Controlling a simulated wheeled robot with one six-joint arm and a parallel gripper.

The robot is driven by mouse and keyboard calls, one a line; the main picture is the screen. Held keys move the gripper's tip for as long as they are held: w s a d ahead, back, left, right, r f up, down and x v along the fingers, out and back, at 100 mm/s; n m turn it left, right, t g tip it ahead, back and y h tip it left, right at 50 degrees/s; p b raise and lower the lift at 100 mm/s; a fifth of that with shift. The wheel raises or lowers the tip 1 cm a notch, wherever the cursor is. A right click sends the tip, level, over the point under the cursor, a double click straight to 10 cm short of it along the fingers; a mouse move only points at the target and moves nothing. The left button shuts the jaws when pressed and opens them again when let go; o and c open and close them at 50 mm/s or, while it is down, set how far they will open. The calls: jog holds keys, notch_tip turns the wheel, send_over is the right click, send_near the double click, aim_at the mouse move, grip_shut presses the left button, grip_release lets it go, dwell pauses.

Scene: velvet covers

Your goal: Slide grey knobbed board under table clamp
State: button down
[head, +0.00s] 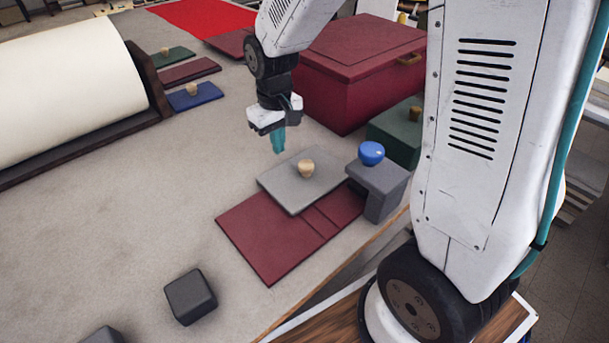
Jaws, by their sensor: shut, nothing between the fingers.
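The grey board (282,187) with a light wooden knob (306,168) lies on a dark red board (270,236). The grey table clamp (378,186) with a blue knob (371,153) on top stands at the table's edge, just right of the grey board. The board's right end comes close to the clamp; I cannot tell whether it reaches under it. My gripper (279,145) points down with its teal fingers shut and empty. It appears above and behind the grey board, up and left of the wooden knob, not touching it.
A large red box (352,70) stands behind, with a green block (396,138) beside the clamp. Knobbed boards, including a blue one (195,97), lie at the back left near a big cream roll (60,85). A dark block (190,296) sits in front. The left middle is clear.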

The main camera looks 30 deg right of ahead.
aim_at(302, 161)
jog(key=shift+s, duration=0.1)
jog(key=shift+s+d, duration=0.2)
jog(key=shift+s, duration=0.7)
jog(key=shift+s, duration=0.1)
jog(key=shift+s+d, duration=0.2)
jog(key=shift+s, duration=0.75)
jog(key=shift+s, duration=0.1)
jog(key=shift+s+d, duration=0.1)
jog(key=shift+s, duration=0.25)
jog(key=shift+s, duration=0.1)
jog(key=shift+s+d, duration=0.15)
jog(key=shift+s, duration=0.55)
jog(key=shift+s+d, duration=0.15)
jog(key=shift+s, duration=0.55)
jog(key=shift+s, duration=0.1)
